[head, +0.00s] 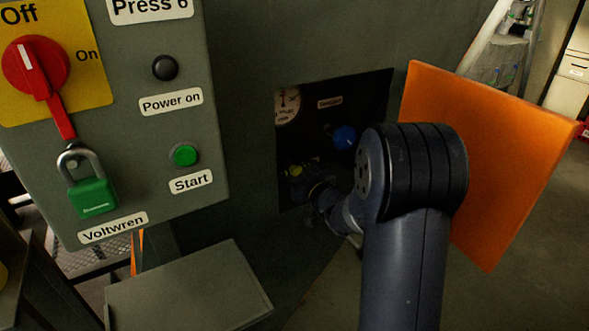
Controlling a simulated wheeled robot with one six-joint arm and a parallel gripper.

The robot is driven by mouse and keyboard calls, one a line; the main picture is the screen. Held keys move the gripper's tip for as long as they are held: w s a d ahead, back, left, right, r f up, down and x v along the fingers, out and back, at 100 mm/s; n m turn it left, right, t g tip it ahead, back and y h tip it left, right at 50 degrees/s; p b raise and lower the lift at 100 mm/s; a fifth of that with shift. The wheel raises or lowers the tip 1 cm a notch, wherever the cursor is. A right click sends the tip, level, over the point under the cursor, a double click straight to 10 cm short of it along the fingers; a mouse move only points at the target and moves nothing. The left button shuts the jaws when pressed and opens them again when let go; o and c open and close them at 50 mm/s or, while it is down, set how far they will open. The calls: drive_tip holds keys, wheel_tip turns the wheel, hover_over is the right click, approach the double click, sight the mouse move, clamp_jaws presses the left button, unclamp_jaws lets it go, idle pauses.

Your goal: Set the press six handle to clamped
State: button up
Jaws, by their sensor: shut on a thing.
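The Press 6 panel (130,130) fills the left side of the head view. To its right, a dark recess (308,125) in the grey housing is open, with a round gauge (287,105), a small label (330,102) and a blue knob (344,137). My arm reaches into the lower part of this recess from the right. My gripper (308,188) is small and dark there, shut on what seems to be the press handle. A small yellow-green part (295,170) shows beside it. The handle's shape and position, and my fingertips, are mostly hidden in shadow and behind my wrist.
An orange door (490,150) stands open right of the recess, close to my arm. A red switch (38,75) with a green padlock (93,198) is on the panel. A grey box (185,290) juts out below. A ladder (490,35) stands behind right.

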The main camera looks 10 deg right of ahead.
drive_tip(key=o, duration=0.9)
drive_tip(key=shift+c, duration=0.2)
drive_tip(key=v, duration=1)
drive_tip(key=shift+s+d, duration=0.15)
drive_tip(key=shift+s, duration=0.25)
drive_tip(key=x, duration=1.1)
drive_tip(key=shift+s+n, duration=0.1)
drive_tip(key=shift+n, duration=0.7)
